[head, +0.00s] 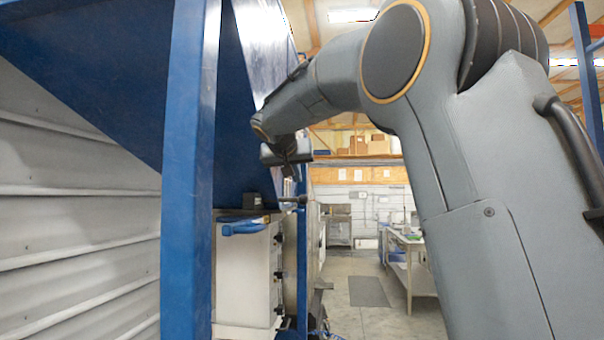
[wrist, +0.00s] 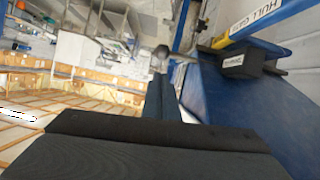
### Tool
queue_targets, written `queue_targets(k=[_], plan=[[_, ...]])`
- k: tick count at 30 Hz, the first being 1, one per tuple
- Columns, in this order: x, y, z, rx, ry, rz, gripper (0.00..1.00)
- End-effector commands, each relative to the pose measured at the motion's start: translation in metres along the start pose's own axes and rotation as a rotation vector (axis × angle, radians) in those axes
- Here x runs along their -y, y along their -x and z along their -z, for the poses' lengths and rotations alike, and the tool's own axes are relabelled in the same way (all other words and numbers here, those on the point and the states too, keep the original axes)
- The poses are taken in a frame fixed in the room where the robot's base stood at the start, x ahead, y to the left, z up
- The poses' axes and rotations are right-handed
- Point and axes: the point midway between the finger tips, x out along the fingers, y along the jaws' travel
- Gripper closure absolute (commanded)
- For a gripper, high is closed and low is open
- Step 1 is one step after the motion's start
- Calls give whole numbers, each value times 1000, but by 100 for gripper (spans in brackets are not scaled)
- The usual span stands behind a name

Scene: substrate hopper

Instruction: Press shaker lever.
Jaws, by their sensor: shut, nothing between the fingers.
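A small black box (head: 251,201) is mounted low on the blue hopper. A thin lever (head: 285,200) sticks out from it to the right, ending in a dark knob (head: 302,199). In the wrist view the labelled box (wrist: 240,66) is at the upper right, and a dark round knob (wrist: 161,52) shows just past the fingertips. My gripper (head: 289,176) points down above the lever's knob end. Its fingers (wrist: 160,78) are shut together and empty. I cannot tell whether the fingertips touch the knob.
A blue post (head: 186,170) stands at left. A work table (head: 409,240) and open floor (head: 375,318) lie beyond.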

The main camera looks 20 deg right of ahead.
Motion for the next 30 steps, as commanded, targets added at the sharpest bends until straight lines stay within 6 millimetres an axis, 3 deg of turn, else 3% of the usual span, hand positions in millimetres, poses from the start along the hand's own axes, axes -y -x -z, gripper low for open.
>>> queue_targets(k=[20,25,30], plan=[[2,2,6,0,34,-12,100],[1,-13,7,1,34,-13,100],[1,-42,8,3,35,-14,100]])
